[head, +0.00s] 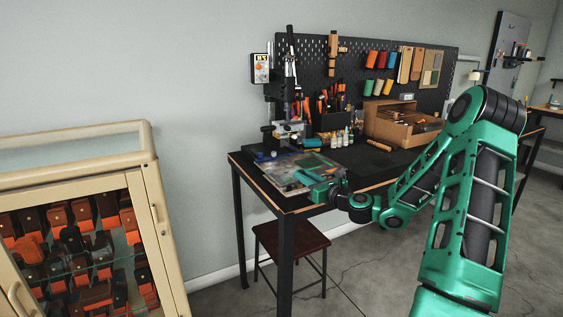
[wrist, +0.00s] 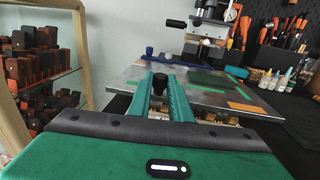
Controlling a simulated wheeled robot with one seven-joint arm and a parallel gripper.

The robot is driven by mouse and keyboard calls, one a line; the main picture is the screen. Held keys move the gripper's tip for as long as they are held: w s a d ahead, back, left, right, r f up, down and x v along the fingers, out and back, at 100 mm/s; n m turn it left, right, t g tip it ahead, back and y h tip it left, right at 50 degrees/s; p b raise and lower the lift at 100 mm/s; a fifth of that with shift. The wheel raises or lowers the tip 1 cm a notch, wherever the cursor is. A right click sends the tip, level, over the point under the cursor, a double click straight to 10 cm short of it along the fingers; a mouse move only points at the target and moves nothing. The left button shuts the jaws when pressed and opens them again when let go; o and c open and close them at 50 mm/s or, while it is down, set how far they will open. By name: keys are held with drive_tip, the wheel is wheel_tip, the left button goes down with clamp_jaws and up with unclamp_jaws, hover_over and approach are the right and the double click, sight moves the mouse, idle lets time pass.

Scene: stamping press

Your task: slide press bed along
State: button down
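The stamping press (head: 288,130) stands on the dark workbench against the wall, and its column and head show in the wrist view (wrist: 208,32). Its bed is a flat grey metal plate (wrist: 125,88) with green and orange pieces on it, and it also shows in the head view (head: 283,178). A black knob (wrist: 158,82) is at the bed's near edge. My gripper (wrist: 160,77) points at that edge, its two green fingers apart on either side of the knob. I cannot tell whether they touch it. In the head view my gripper (head: 322,190) is at the bed's front right.
A cream glass-fronted cabinet (head: 152,165) stands at the left. Behind the bed are small bottles (head: 340,139), a tool holder and a wooden organiser (head: 395,128). A pegboard (head: 365,55) backs the bench. A stool (head: 290,240) stands below. The bench right of the bed is mostly clear.

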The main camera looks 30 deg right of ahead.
drive_tip(key=shift+w+a, duration=0.15)
drive_tip(key=shift+w, duration=4.35)
drive_tip(key=shift+w+a, duration=0.1)
drive_tip(key=shift+w, duration=4.35)
drive_tip(key=c, duration=1.5)
unclamp_jaws()
drive_tip(key=shift+c, duration=0.2)
